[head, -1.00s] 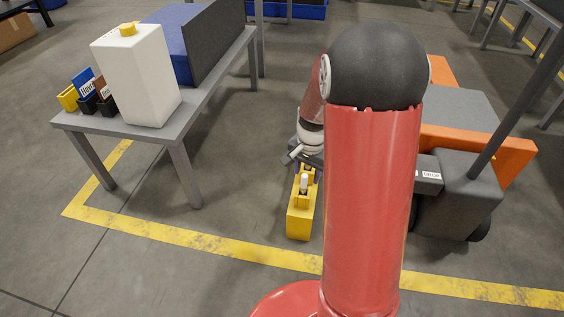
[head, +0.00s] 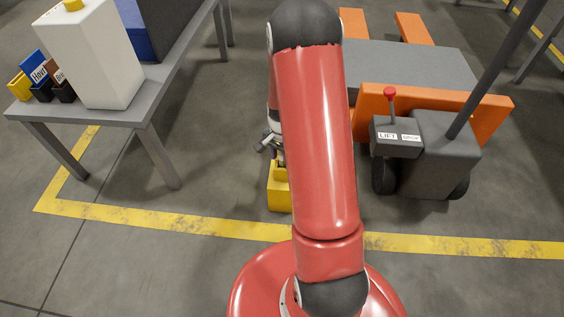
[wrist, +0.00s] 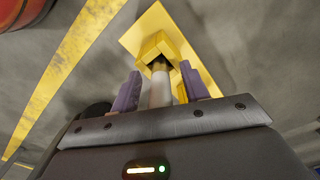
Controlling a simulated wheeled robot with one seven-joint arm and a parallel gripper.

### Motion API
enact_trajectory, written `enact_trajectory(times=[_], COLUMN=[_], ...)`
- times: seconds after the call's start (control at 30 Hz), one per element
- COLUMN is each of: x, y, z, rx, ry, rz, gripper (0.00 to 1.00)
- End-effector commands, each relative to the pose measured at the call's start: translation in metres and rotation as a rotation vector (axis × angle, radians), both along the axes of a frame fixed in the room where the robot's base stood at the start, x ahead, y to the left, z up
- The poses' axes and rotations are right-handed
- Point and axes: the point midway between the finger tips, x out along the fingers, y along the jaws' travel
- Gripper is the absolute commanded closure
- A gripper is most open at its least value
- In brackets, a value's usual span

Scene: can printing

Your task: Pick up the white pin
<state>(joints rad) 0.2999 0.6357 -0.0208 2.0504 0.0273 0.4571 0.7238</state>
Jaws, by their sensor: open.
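The white pin (wrist: 160,90) stands in a yellow holder (wrist: 157,46) in the wrist view. My gripper (wrist: 161,84) is open, with one purple finger pad on each side of the pin. A gap shows between the pin and each pad. In the head view my gripper is mostly hidden by my red arm, and the yellow box (head: 279,195) shows below it on the floor. I cannot make out the pin in the head view.
A grey table (head: 150,105) on the left carries a white canister (head: 98,55) and small labelled bins (head: 40,68). On the right stands an orange and grey lift cart (head: 430,140) with a LIFT/DROP control box. A yellow floor line (head: 190,222) crosses in front; floor around the box is clear.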

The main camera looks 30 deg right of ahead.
Motion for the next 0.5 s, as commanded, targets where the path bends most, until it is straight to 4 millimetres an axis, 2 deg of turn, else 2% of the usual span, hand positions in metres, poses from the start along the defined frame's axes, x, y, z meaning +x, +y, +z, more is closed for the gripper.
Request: enact_trajectory(times=[0.17,0.2,0.5], x=[0.0005,0.0005,0.0004], y=[-0.0001,-0.0001,0.0000], z=[0.0003,0.0003,0.0005], rx=[0.000,0.000,0.000], ry=[-0.001,-0.001,-0.001], rz=[0.000,0.000,0.001], gripper=[0.55,0.57,0.97])
